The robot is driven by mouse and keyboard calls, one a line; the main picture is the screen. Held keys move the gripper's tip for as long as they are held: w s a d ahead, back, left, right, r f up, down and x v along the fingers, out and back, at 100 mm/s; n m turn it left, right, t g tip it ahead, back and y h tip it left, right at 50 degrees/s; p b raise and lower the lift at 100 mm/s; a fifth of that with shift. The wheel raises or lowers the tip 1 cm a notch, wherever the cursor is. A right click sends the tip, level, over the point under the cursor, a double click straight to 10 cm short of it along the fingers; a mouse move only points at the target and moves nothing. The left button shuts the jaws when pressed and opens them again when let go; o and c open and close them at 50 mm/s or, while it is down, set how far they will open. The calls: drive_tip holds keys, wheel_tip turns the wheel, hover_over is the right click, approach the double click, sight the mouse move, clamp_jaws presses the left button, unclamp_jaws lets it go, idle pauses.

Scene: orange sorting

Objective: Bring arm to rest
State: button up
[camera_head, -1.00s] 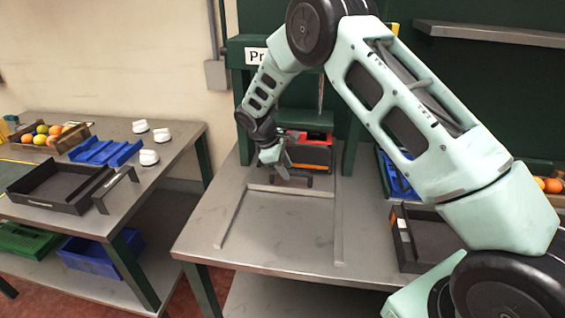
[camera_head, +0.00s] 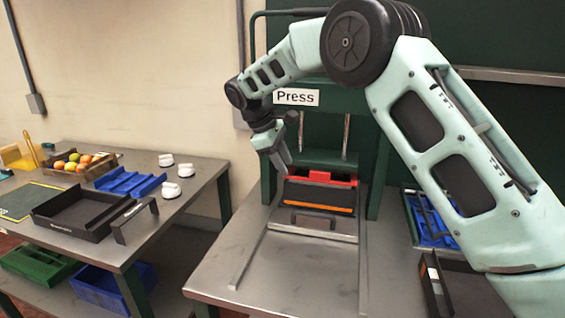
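My arm reaches in from the right and arches over the press table. My gripper (camera_head: 281,165) hangs at the arm's far end, in front of the green press (camera_head: 375,150) and just left of the black tray with red and orange parts (camera_head: 318,195) in the press. The gripper is small here and seen from the side; whether its fingers are open or shut is unclear. No object shows in it. The press bears a white sign reading "Press" (camera_head: 296,97).
The press table (camera_head: 215,275) has bare metal at its front left. A second table (camera_head: 205,170) at the left holds a crate of oranges (camera_head: 70,166), a blue tray (camera_head: 128,181), a black tray (camera_head: 75,215) and white knobs. A blue rack (camera_head: 425,225) lies at right.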

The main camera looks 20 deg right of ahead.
drive_tip(key=shift+a+r, duration=0.1)
drive_tip(key=shift+r, duration=0.15)
